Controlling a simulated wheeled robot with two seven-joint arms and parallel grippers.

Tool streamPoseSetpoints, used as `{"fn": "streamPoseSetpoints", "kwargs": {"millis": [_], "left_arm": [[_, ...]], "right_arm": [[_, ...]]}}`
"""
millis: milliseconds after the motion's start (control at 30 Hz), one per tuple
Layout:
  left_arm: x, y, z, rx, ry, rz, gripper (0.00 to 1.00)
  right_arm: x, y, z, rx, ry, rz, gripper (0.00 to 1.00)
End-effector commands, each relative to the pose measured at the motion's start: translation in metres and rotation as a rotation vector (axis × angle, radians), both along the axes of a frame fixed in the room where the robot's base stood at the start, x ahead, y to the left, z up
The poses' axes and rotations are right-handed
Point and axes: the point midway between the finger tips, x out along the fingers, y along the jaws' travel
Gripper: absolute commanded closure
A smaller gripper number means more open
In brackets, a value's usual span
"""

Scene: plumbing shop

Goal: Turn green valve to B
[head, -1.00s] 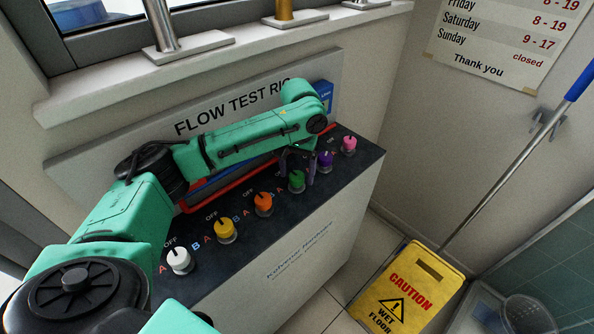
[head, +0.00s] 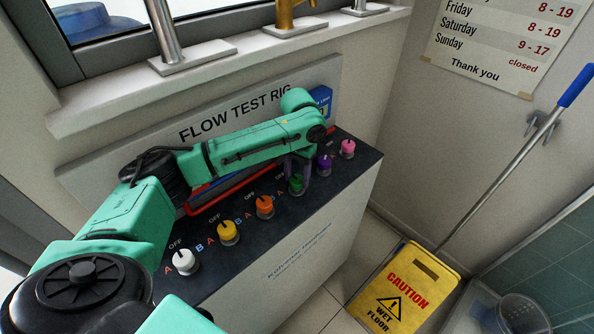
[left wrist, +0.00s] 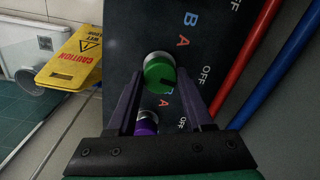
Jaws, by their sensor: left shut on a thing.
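The green valve (head: 296,185) is a round knob on the dark sloping top of the flow test rig, between the orange and purple valves. My left gripper (head: 299,174) reaches down over it and is shut on it. In the left wrist view, the green valve (left wrist: 158,70) sits between the two dark fingers (left wrist: 157,85). A dark mark on the knob points to the lower right there, roughly between the OFF and B labels. In the head view the arm and fingers partly cover the valve and its labels. My right gripper is not in view.
White (head: 185,262), yellow (head: 228,232), orange (head: 265,206), purple (head: 324,165) and pink (head: 347,149) valves share the panel. Red and blue pipes (left wrist: 245,60) run behind it. A yellow wet-floor sign (head: 410,285) and a mop handle (head: 500,170) stand at right.

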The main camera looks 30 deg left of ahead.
Motion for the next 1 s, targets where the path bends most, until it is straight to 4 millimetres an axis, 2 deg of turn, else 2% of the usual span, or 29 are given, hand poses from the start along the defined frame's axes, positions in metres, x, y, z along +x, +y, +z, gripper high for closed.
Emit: {"fn": "streamPoseSetpoints", "kwargs": {"millis": [33, 100, 500, 700, 1000], "left_arm": [[0.000, 0.000, 0.008, 0.000, 0.001, -0.030, 1.00], [0.000, 0.000, 0.009, 0.001, 0.001, -0.086, 1.00], [0.000, 0.000, 0.008, 0.001, 0.000, -0.458, 1.00], [0.000, 0.000, 0.007, 0.000, -0.002, -0.634, 1.00], [0.001, 0.000, 0.004, 0.001, -0.005, -0.829, 1.00]], "right_arm": [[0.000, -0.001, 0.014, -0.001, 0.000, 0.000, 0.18], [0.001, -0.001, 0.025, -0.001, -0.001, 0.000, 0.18], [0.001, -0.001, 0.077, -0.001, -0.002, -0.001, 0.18], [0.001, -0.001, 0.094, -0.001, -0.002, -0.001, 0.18], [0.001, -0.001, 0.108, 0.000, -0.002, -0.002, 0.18]]}}
